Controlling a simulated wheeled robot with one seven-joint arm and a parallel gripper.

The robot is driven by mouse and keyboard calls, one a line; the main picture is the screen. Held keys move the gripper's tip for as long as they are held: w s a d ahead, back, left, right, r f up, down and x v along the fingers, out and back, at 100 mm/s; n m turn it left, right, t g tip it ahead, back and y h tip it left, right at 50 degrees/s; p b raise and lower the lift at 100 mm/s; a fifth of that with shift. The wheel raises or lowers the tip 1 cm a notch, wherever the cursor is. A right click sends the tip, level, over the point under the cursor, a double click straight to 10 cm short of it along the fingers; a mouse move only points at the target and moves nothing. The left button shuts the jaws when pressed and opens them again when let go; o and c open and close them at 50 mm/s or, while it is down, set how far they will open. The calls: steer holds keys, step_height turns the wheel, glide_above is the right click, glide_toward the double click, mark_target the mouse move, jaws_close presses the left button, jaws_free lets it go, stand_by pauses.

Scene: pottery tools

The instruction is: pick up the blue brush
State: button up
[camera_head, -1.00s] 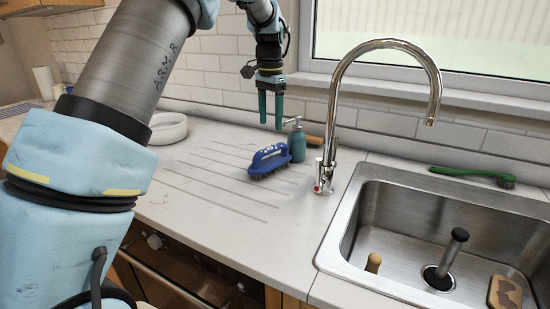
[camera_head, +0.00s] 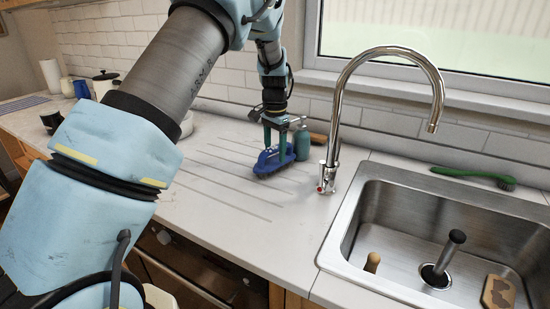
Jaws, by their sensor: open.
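The blue brush (camera_head: 270,162) lies on the pale draining board, left of the tap, with its dark bristles down. My gripper (camera_head: 275,144) points down right at the brush, its two green fingers apart. One finger shows at the brush's left part and the other at its right part, in front of or beside the handle. I cannot tell whether the fingers touch it. The fingers cover part of the brush.
A teal soap bottle (camera_head: 301,143) stands close to the right of the brush. The tall chrome tap (camera_head: 332,150) and the steel sink (camera_head: 348,225) are further right. A green brush (camera_head: 470,175) lies behind the sink. The board's front part is clear.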

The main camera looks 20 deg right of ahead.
steer(key=shift+c, duration=0.4)
steer(key=c, duration=0.8)
steer(key=shift+r, duration=0.1)
steer(key=shift+r+b, duration=0.55)
step_height(320, 180, up, 2)
steer(key=shift+w+r+b, duration=0.1)
steer(key=shift+b, duration=0.55)
steer(key=s+a+b, duration=0.6)
steer(key=s+a, duration=0.5)
steer(key=a, duration=0.3)
steer(key=shift+s, duration=0.2)
